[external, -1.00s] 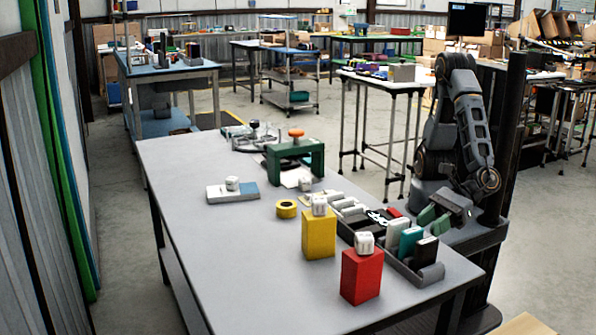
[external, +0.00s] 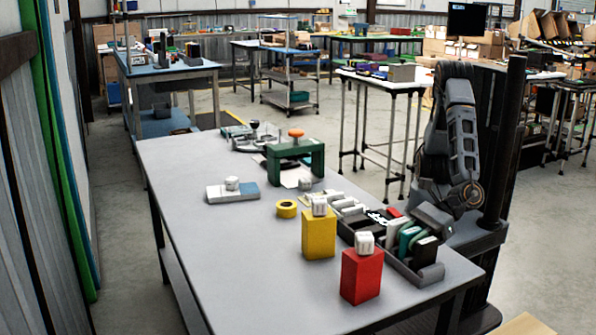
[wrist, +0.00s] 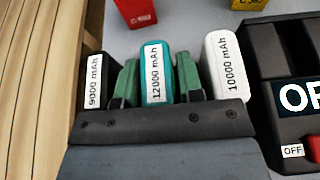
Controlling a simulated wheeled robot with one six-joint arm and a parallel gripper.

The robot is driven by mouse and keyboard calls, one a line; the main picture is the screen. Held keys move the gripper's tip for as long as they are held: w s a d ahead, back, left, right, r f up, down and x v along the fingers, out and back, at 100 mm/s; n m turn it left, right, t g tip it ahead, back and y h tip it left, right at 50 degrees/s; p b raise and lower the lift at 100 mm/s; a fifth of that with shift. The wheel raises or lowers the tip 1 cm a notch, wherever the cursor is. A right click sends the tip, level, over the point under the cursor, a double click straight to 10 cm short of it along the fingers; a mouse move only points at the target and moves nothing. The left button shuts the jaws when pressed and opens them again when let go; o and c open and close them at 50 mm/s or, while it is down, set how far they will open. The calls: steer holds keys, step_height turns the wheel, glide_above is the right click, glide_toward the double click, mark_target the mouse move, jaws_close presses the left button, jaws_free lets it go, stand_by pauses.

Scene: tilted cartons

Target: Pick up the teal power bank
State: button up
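The teal power bank (wrist: 156,80), labelled 12000 mAh, stands upright in the dark tray between a black 9000 mAh bank (wrist: 95,80) and a white 10000 mAh bank (wrist: 226,64). My gripper (wrist: 155,84) has one green finger on each side of the teal bank, between it and its neighbours. I cannot tell whether the fingers press on it. In the external view my gripper (external: 416,238) is low over the tray, and the teal bank (external: 406,238) is partly hidden.
The dark tray (external: 420,280) sits at the table's right edge. A red block (external: 361,277) and a yellow block (external: 319,236), each with a white cube on top, stand close by. A dark item marked OFF (wrist: 285,105) lies right of the white bank.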

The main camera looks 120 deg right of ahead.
jaws_close()
